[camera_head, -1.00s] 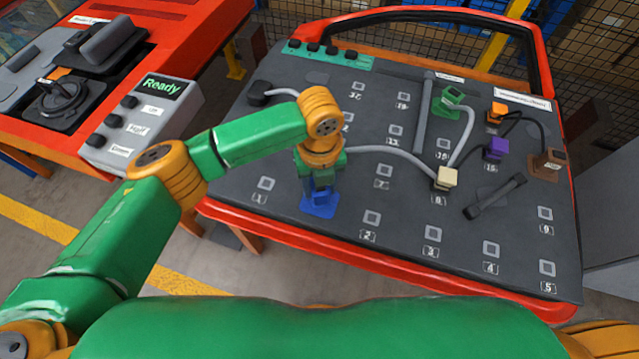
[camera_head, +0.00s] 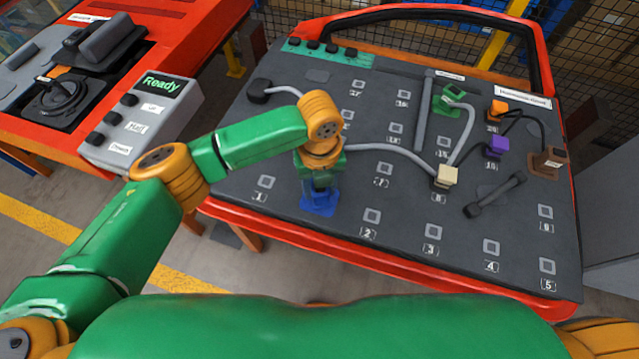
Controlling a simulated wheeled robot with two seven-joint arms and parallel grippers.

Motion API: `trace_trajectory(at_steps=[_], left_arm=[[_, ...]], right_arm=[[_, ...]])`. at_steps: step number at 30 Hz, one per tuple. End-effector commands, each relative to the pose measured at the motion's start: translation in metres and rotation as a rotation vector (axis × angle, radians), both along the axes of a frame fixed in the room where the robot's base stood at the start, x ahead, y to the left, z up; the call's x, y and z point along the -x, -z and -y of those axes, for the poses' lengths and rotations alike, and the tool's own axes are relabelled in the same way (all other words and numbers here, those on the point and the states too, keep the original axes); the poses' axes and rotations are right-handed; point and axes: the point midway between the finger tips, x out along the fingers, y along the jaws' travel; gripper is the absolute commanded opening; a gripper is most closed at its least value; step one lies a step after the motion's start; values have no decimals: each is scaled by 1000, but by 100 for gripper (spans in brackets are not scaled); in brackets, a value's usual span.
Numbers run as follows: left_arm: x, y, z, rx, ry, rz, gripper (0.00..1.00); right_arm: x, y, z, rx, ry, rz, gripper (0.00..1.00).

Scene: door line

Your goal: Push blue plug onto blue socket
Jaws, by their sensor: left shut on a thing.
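My left gripper (camera_head: 320,182) points down at the left part of the dark door panel (camera_head: 300,225). It is shut on the blue plug, which my fingers largely hide. The blue socket (camera_head: 318,204) shows as a blue base on the panel right below the gripper. Blue parts meet there, and I cannot tell whether the plug is fully seated. A grey cable (camera_head: 395,158) runs from behind the gripper to the cream plug (camera_head: 447,175). My right gripper is not in view.
Green (camera_head: 448,98), orange (camera_head: 497,110), purple (camera_head: 497,146) and brown (camera_head: 549,160) connectors stand at the panel's right. A grey handle (camera_head: 495,195) lies near them. The panel has a red rim. A control box reading "Ready" (camera_head: 150,110) stands at the left.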

Motion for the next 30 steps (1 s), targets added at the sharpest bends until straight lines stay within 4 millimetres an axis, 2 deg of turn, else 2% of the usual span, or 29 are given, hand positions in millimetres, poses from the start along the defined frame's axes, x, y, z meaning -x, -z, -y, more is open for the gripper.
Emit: trace_trajectory(at_steps=[6,26,27,30], left_arm=[[0,8,0,-1,0,-1,0],[0,8,0,0,0,0,0],[0,8,0,-1,0,0,54],[0,8,0,-1,0,0,81]], right_arm=[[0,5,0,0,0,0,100],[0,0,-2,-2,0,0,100],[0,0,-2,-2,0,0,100],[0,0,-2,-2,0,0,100]])
